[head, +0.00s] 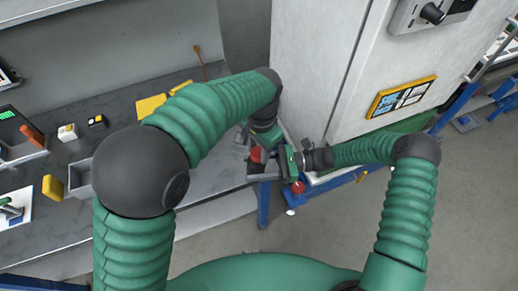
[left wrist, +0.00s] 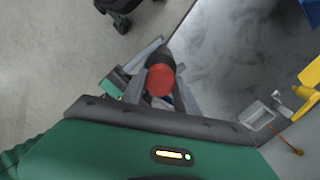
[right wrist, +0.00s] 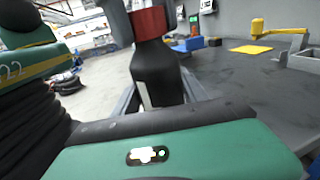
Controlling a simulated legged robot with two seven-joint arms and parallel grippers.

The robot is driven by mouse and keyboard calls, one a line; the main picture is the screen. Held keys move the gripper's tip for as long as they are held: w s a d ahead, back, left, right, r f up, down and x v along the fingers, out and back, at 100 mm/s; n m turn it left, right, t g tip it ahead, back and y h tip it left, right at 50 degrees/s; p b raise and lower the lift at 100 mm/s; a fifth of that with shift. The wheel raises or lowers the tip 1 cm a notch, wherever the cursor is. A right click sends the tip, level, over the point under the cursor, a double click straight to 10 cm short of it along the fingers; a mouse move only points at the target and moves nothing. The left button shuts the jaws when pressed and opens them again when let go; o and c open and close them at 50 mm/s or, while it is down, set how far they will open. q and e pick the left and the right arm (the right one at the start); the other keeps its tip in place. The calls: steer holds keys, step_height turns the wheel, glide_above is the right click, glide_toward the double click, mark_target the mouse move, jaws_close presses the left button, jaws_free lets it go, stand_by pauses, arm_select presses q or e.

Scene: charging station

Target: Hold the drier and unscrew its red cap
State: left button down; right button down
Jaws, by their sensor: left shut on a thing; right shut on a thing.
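The drier has a black body (right wrist: 155,72) and a red cap (left wrist: 160,80). My right gripper (right wrist: 160,95) is shut on the black body, with the red part above it at the top of the right wrist view. My left gripper (left wrist: 155,75) is shut around the red cap end, whose round face points at the left wrist camera. In the head view the left gripper (head: 262,140) and right gripper (head: 290,160) meet near the bench's right end. The drier is mostly hidden there by the grippers. Whether the cap has turned cannot be told.
The grey bench (head: 110,125) extends to the left with a yellow block (head: 53,187), a grey bin (head: 80,178) and small parts. A white cabinet (head: 330,70) stands close behind the right arm. A blue bench leg (head: 264,205) stands below the grippers. The floor at right is mostly clear.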

arm_select(q)
steer(key=shift+w+r+n, duration=0.1)
steer(key=shift+w+n, duration=0.15)
steer(key=shift+n, duration=0.35)
steer(key=c, duration=1.3)
jaws_free()
steer(key=o, duration=0.4)
steer(key=shift+s+a, duration=0.1)
